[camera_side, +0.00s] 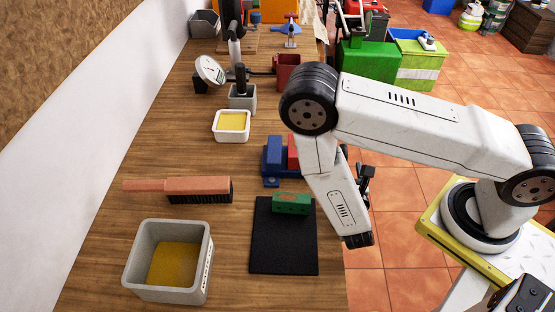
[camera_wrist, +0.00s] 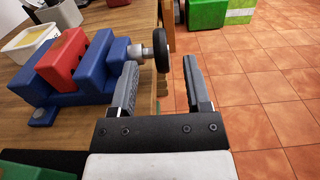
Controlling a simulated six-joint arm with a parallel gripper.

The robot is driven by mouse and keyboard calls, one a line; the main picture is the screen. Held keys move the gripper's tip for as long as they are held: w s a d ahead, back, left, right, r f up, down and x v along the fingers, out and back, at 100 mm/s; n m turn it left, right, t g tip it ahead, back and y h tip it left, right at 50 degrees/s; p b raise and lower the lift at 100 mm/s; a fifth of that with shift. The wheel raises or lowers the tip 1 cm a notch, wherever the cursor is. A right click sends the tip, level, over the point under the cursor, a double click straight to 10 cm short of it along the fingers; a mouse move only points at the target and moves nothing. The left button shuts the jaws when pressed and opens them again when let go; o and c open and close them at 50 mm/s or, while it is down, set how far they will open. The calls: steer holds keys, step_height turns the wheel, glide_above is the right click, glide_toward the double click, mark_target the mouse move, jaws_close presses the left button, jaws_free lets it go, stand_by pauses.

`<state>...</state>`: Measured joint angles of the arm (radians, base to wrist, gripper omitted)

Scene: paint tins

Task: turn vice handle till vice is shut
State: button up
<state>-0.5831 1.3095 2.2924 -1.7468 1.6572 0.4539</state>
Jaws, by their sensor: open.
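The blue vice (camera_side: 272,160) stands at the right edge of the bench in the side view, partly hidden by my arm. In the wrist view the vice (camera_wrist: 112,52) shows stepped blue blocks with a red block (camera_wrist: 64,60) between them. The vice handle, a dark wheel (camera_wrist: 161,50) on a short grey shaft, sticks out to the right. My gripper (camera_wrist: 160,66) is open and empty. Its fingers point at the wheel, which appears just beyond the fingertips, toward the left finger.
A green block (camera_side: 291,203) lies on a black mat (camera_side: 283,248) in front of the vice. A brush (camera_side: 182,187), a grey bin (camera_side: 205,262) and a white tub (camera_side: 231,136) stand to the left. Tiled floor (camera_wrist: 260,85) lies open beyond the bench edge.

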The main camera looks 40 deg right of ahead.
mark_target(345, 152)
steer(key=shift+w+d, duration=0.1)
steer(key=shift+w, duration=0.05)
steer(key=shift+x, duration=3.7)
steer(key=shift+f, duration=0.1)
jaws_close()
